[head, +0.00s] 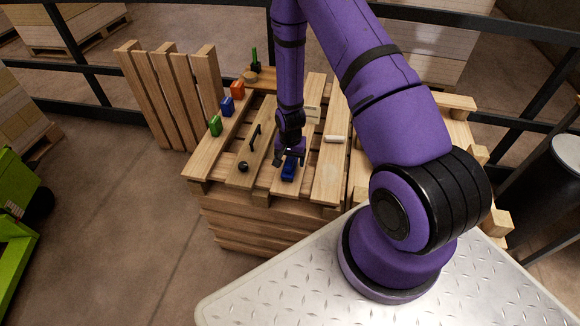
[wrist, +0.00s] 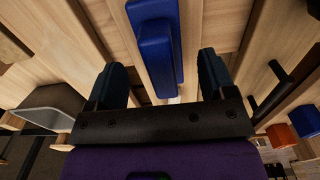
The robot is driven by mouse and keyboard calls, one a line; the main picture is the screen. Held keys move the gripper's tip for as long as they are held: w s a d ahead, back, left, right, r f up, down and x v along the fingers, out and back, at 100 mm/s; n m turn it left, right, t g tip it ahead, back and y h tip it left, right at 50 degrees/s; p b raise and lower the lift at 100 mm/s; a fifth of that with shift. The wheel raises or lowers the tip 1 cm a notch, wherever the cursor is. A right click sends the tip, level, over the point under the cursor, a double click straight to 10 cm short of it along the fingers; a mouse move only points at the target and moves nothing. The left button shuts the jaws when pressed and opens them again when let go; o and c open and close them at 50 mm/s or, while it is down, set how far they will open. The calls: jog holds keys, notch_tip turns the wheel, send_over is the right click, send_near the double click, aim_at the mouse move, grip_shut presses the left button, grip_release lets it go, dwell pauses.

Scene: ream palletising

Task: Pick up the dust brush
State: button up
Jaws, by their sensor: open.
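A blue, elongated object (head: 288,173) lies on a slat near the front edge of the wooden pallet (head: 203,163). I take it for the dust brush, though I cannot make out bristles. My gripper (head: 289,158) is just above it, pointing down. In the wrist view the blue object (wrist: 154,38) lies lengthwise between the lines of the two dark fingers of my gripper (wrist: 162,80). The fingers are apart, with a gap on each side of it. Whether they reach down to its height, I cannot tell.
A black bar handle (head: 255,137) and black knob (head: 243,167) are left of my gripper. Green (head: 215,126), blue (head: 227,104) and orange (head: 237,89) blocks line the left slat. A white cylinder (head: 335,139) lies to the right. An upright slatted panel (head: 170,90) stands behind left.

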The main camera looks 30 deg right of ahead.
jog(key=shift+w+f, duration=0.1)
jog(key=shift+f, duration=1.95)
jog(key=c, duration=1.1)
jog(key=shift+c, duration=0.2)
jog(key=shift+r, duration=0.75)
notch_tip(320, 180, up, 2)
jog(key=shift+r, duration=0.1)
jog(key=s+a+r, duration=0.1)
jog(key=s+a, duration=0.2)
jog(key=s, duration=1.2)
jog(key=shift+s+a+r, duration=0.15)
jog(key=shift+s+r, duration=0.05)
jog(key=shift+s, duration=0.15)
